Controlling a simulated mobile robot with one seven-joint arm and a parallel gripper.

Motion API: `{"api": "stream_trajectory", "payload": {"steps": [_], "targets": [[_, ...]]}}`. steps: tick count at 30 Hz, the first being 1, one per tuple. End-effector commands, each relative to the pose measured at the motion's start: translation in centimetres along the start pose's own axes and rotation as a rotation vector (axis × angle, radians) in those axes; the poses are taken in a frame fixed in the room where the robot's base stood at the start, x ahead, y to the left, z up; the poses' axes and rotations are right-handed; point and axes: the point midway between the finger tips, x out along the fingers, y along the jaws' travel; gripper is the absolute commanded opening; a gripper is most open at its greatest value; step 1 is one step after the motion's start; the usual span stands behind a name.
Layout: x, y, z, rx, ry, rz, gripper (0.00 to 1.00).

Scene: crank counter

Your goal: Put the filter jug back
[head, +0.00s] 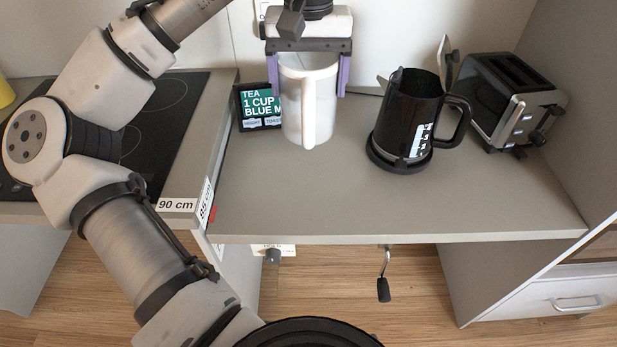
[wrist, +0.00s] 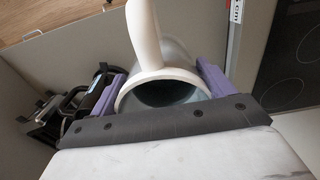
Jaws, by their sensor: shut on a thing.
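The white filter jug (head: 309,98) has its handle facing the front of the counter. My gripper (head: 310,85) comes down from above with its purple fingers on either side of the jug's upper body, shut on it. In the wrist view the jug (wrist: 165,86) shows its dark open mouth and white handle between the fingers of my gripper (wrist: 160,92). The jug looks upright in the head view. I cannot tell whether its base touches the counter (head: 300,195).
A black kettle (head: 408,115) stands right of the jug, with a toaster (head: 512,100) farther right. A small sign (head: 260,106) reading "TEA 1 CUP" is behind the jug's left side. A crank (head: 384,275) hangs below the front edge. A hob (head: 150,125) lies left. The counter's front is clear.

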Motion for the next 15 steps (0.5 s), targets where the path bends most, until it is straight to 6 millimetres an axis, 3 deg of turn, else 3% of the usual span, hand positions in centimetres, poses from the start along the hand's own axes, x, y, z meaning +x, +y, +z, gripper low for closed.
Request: {"api": "stream_trajectory", "payload": {"steps": [15], "targets": [[10.8,0.1,0.0,0.002,-0.002,0.005,0.18]]}}
